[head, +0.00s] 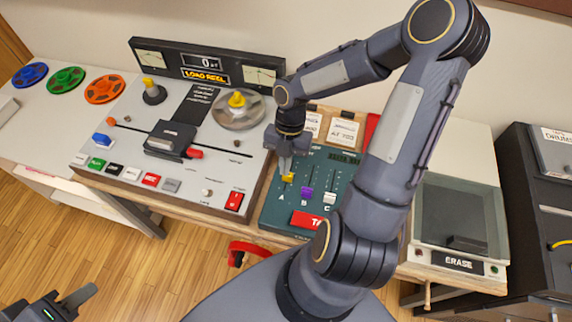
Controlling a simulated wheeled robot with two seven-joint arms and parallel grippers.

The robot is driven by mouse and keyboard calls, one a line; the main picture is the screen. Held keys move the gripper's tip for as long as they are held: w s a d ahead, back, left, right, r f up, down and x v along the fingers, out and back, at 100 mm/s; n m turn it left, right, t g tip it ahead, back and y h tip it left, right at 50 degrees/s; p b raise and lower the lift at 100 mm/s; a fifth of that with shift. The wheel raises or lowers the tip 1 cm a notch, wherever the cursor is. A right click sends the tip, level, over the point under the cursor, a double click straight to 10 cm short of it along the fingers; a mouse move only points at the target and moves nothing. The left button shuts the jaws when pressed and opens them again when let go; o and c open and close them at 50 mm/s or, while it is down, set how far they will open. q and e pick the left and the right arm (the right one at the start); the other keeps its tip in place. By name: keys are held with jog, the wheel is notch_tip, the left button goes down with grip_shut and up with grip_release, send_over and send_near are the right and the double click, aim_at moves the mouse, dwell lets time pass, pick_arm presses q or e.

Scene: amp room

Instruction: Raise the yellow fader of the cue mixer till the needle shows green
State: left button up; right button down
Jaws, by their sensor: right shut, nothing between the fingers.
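The cue mixer appears to be the dark green panel (268,207) with three faders marked A, B and C. The yellow fader cap (288,178) is at A, beside a purple cap (307,193) and a white cap (330,198). My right gripper (285,172) points down, shut and empty, with its tips at or just above the yellow cap; I cannot tell whether they touch. My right arm hides part of the mixer, and I see no needle on it. My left gripper (72,300) is at the bottom left, partly cut off, away from the mixer; its opening is unclear.
A tape machine (215,170) with two needle meters (152,58) stands left of the mixer. Coloured reels (105,89) lie further left. A box marked ERASE (458,262) is on the right. A red button (308,220) sits below the faders.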

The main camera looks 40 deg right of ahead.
jog(key=x, duration=0.7)
jog(key=shift+s+a+f, duration=0.1)
jog(key=shift+a+f, duration=0.05)
jog(key=shift+f, duration=0.45)
jog(key=shift+w+d+r+p, duration=0.1)
jog(key=shift+w+d+p, duration=0.35)
jog(key=shift+w+d, duration=0.8)
jog(key=shift+d, duration=0.3)
